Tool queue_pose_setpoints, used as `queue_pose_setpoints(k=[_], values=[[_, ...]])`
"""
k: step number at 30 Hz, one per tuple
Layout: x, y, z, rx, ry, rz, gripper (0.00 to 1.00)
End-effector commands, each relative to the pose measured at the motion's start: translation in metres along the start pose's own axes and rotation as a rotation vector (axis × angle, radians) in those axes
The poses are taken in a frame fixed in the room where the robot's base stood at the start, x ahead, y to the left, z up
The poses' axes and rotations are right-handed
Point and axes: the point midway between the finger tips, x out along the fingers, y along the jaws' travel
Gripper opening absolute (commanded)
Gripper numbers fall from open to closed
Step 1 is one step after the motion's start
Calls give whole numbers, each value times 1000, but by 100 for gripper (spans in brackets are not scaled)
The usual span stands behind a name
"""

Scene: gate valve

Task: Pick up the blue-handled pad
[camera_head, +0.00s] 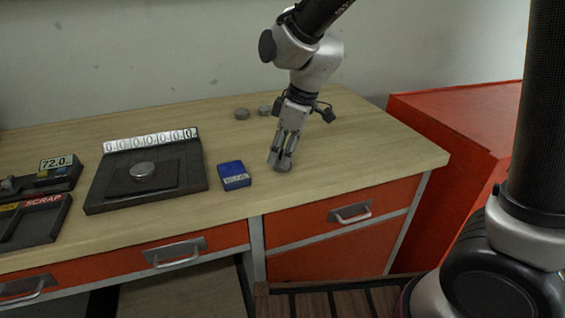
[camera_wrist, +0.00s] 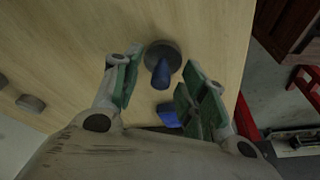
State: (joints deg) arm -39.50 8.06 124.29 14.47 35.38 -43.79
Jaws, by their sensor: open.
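The blue-handled pad is a round grey disc (camera_wrist: 163,55) with a blue tapered handle (camera_wrist: 161,74). It lies on the wooden bench top and shows in the wrist view between the two green-lined fingers of my gripper (camera_wrist: 160,70). The fingers are apart, one on each side of the handle, and I see no contact. In the head view my gripper (camera_head: 281,154) points down low over the bench, right of the blue box. There the fingers hide most of the pad; only a grey part (camera_head: 283,168) shows at their tips.
A blue box (camera_head: 234,175) lies just left of my gripper. Two grey discs (camera_head: 242,114) (camera_head: 265,110) lie behind it. A dark stand with a number strip (camera_head: 150,140), a scrap tray (camera_head: 36,220) and a 72.0 display (camera_head: 56,163) stand left. Bench top right of my gripper is clear.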

Motion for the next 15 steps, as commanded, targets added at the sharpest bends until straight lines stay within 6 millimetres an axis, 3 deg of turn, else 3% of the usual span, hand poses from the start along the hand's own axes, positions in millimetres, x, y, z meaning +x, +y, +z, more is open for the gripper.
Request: queue_pose_setpoints(k=[8,15], values=[[6,0,0,1,0,0,43],[6,0,0,1,0,0,2]])
